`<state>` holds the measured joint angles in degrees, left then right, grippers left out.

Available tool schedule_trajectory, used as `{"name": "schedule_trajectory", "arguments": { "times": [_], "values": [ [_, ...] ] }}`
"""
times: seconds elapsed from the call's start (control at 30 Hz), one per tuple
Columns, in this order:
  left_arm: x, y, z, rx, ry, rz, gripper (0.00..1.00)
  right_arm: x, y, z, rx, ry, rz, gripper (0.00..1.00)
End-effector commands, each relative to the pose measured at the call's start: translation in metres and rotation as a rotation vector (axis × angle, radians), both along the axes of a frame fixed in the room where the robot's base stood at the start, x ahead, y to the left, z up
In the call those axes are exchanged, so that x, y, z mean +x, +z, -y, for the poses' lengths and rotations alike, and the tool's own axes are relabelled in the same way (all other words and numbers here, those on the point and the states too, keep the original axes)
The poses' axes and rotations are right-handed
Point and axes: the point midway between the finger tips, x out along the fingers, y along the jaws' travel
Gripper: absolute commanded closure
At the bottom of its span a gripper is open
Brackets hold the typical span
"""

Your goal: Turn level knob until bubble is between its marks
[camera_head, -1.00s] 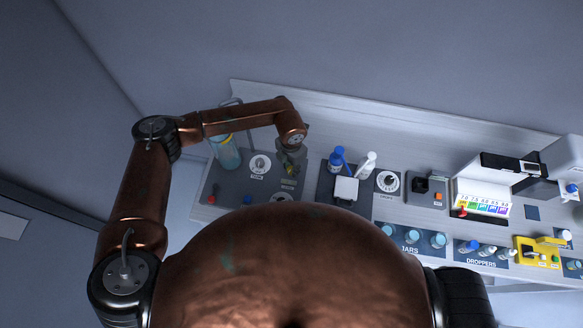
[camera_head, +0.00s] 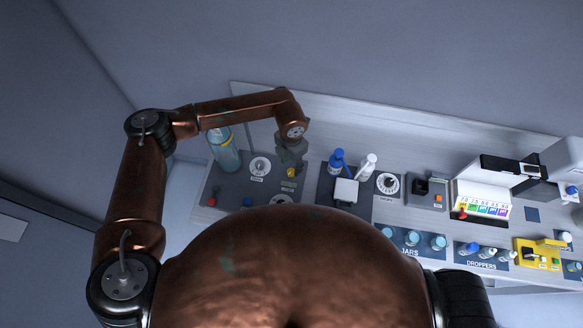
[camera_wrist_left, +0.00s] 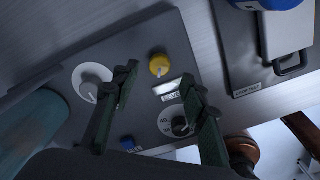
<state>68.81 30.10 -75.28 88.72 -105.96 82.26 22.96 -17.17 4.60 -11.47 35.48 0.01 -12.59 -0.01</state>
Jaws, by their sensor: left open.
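A yellow knob (camera_head: 291,172) stands on the dark panel (camera_head: 226,187) at the left of the bench. In the left wrist view, the yellow knob (camera_wrist_left: 159,65) has a small pale plate (camera_wrist_left: 170,89) beside it, its lettering blurred. I cannot make out a bubble or its marks. My left gripper (camera_head: 290,158) hangs just behind the yellow knob in the head view. In the left wrist view its two dark fingers (camera_wrist_left: 159,77) are spread apart with nothing between them, and the knob shows beyond their tips. My right gripper is not in view.
The panel also has a white dial (camera_head: 260,166), a red button (camera_head: 211,202), a blue button (camera_head: 246,201) and a numbered dial (camera_wrist_left: 178,122). A clear blue-tinted container (camera_head: 227,155) stands at its back left. A blue-capped bottle (camera_head: 336,161) stands to the right.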

Motion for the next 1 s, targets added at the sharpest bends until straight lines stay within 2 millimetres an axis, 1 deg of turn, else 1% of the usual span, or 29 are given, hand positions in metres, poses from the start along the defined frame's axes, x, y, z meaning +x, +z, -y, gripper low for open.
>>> {"name": "schedule_trajectory", "arguments": {
  "times": [0.03, 0.2, 0.3, 0.4, 0.57, 1.0],
  "values": [
    [0.001, 0.012, 0.0, -0.001, -0.001, 0.003, 0.6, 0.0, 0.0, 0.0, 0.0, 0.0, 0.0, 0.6],
    [0.001, 0.045, 0.0, -0.001, 0.0, 0.002, 0.6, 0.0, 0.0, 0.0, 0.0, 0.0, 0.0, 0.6],
    [0.001, 0.059, 0.0, 0.0, 0.0, 0.001, 0.6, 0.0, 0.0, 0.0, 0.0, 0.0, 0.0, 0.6],
    [0.001, 0.068, 0.0, 0.0, 0.001, 0.001, 0.6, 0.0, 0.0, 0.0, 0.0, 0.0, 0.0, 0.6],
    [0.0, 0.073, 0.0, 0.001, 0.001, 0.001, 0.6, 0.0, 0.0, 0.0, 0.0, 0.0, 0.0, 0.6],
    [0.0, 0.072, 0.0, 0.0, 0.001, 0.0, 0.6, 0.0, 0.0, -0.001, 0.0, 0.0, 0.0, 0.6]
  ]
}}
